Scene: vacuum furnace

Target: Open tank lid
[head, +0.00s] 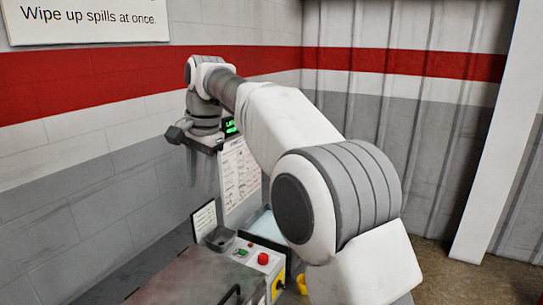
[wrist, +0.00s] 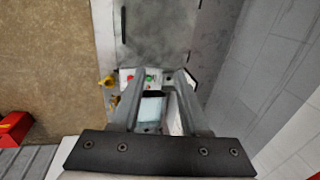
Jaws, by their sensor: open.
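A flat, worn grey metal plate, which looks like the tank lid, lies level at the bottom of the head view (head: 185,282) and at the top of the wrist view (wrist: 158,38). A black bar handle (wrist: 124,22) sits along its left side in the wrist view; part of it shows in the head view (head: 233,293). My gripper (wrist: 158,76) is open and empty, pointing down over the control panel end of the machine, apart from the plate and handle. In the head view my arm hides part of the machine.
A control panel (head: 263,259) with red and green buttons borders the plate. A brick wall (head: 95,170) is close on the left. Open floor (wrist: 65,60) lies left in the wrist view, with a red box (wrist: 14,130).

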